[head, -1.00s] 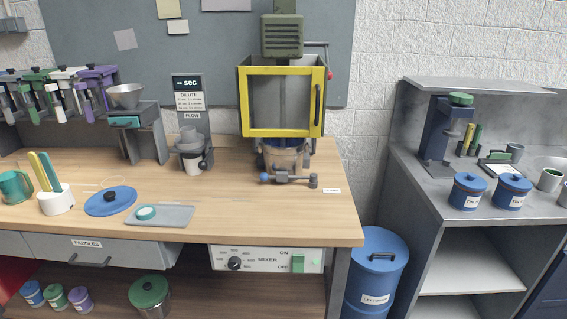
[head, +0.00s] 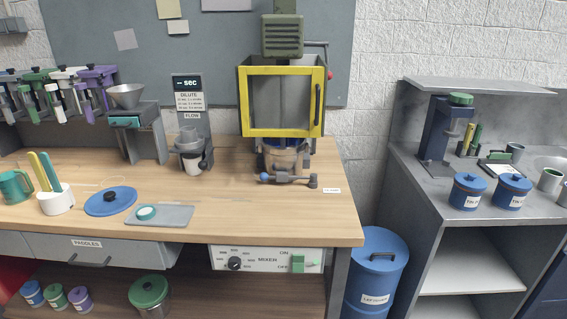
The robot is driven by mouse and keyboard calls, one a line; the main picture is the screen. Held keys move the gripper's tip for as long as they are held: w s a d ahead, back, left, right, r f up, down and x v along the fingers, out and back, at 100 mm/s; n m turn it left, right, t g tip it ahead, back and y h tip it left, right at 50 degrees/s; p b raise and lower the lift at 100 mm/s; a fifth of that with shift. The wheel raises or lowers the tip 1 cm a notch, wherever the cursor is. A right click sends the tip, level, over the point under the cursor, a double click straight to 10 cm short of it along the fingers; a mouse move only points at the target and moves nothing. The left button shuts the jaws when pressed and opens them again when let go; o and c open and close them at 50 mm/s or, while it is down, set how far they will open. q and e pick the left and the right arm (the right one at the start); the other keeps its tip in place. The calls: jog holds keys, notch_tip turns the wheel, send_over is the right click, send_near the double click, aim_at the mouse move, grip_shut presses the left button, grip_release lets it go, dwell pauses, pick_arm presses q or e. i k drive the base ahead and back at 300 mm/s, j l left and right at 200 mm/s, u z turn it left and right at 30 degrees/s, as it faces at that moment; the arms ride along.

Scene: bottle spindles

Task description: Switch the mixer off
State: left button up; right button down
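The mixer (head: 283,37) is a green-grey motor head at the back of the wooden bench, above a yellow-framed guard (head: 243,103). A clear vessel (head: 283,158) stands under the guard, partly hidden by a clamp with a blue-ended handle (head: 285,178). The mixer control panel (head: 266,260) is on the bench's front edge. It has a black dial (head: 234,264) at its left and a green switch (head: 298,263) between the ON and OFF labels. A small pale green part shows just right of the switch. The switch position is too small to tell. Neither gripper is in view.
A blue drum (head: 376,272) stands on the floor right of the bench. A paddles drawer (head: 120,249) is left of the panel. A grey tray (head: 172,217) and blue lid (head: 110,203) lie on the bench. The space before the panel looks clear.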

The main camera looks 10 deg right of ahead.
aim_at(299, 260)
jog(key=k+l, duration=0.25)
jog(key=l, duration=0.15)
jog(key=k+l, duration=0.2)
jog(key=l, duration=0.2)
jog(key=k+l, duration=0.25)
jog(key=l+z, duration=0.05)
jog(key=l, duration=0.05)
